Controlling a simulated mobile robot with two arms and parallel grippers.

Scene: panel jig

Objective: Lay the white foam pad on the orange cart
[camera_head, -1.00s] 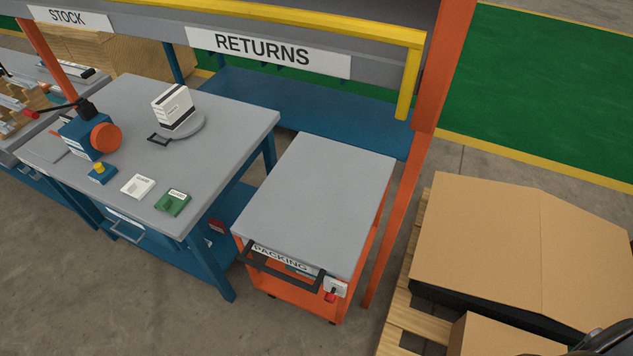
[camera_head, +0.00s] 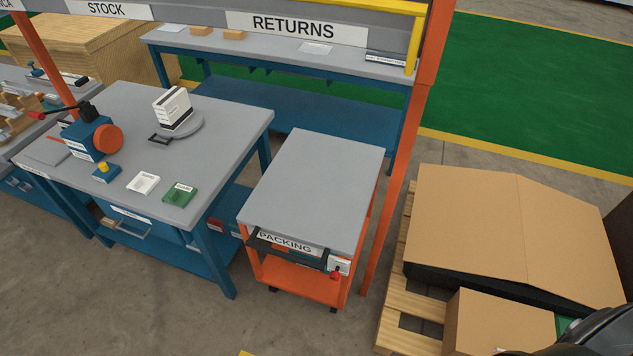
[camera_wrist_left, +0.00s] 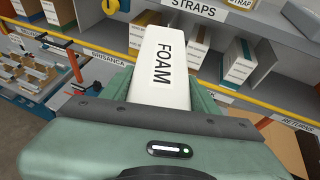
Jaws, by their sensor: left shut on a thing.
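The orange cart (camera_head: 313,190) stands in the middle of the head view, with a bare grey top, a black handle and a "PACKING" label on its near side. The white foam pad (camera_wrist_left: 161,70), marked "FOAM", is between the fingers of my left gripper (camera_wrist_left: 160,95) in the left wrist view. My left gripper is shut on it. Neither the pad nor the left gripper shows in the head view. My right gripper is not in view; a dark part at the bottom right corner of the head view is too cropped to tell.
A grey workbench (camera_head: 225,125) with a press, a white box on a round plate and small blocks stands left of the cart. An orange post (camera_head: 393,200) rises at the cart's right. A pallet (camera_head: 400,311) with cardboard boxes lies further right. The blue returns bench (camera_head: 300,112) is behind.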

